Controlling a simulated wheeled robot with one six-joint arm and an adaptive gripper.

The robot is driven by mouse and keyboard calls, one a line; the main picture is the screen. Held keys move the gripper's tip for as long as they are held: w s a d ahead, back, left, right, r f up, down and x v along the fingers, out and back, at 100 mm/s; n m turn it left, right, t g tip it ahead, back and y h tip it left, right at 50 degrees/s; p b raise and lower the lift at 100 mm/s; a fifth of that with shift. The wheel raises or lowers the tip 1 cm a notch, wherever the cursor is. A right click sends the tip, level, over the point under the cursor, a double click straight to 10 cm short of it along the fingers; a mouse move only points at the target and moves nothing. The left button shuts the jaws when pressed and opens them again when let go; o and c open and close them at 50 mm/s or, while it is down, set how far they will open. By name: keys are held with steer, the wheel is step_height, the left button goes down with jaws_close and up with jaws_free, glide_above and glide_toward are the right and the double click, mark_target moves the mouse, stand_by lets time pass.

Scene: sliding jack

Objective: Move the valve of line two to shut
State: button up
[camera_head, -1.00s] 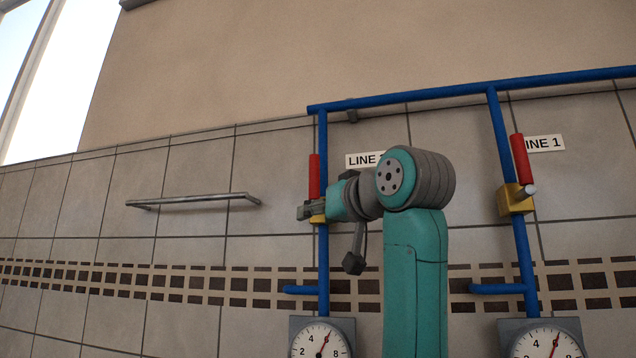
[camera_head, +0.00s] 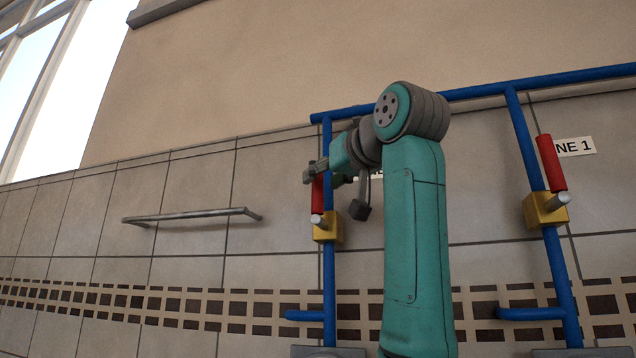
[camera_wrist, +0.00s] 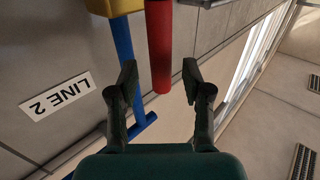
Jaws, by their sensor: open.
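The valve of line two has a red handle (camera_head: 317,196) and a yellow body (camera_head: 328,228) on the left blue pipe (camera_head: 329,270). The handle stands upright, along the pipe. My gripper (camera_head: 309,174) is at the handle's upper end. In the wrist view, the open fingers (camera_wrist: 159,76) lie on either side of the free end of the red handle (camera_wrist: 160,45), with a gap on both sides. The yellow body (camera_wrist: 115,5) shows at the top edge there. The LINE 2 sign (camera_wrist: 57,96) appears upside down; in the head view my arm mostly hides it.
The line 1 valve, with a red handle (camera_head: 551,162) and yellow body (camera_head: 545,209), is on the right pipe. A blue pipe (camera_head: 470,92) runs across the top. A metal rail (camera_head: 190,216) is on the tiled wall at left. Short pipe stubs stick out below the valves.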

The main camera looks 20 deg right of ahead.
mark_target(320, 180)
steer(key=shift+w+a, duration=0.15)
steer(key=shift+w, duration=0.6)
steer(key=shift+w+a, duration=0.15)
steer(key=shift+w, duration=0.6)
jaws_close()
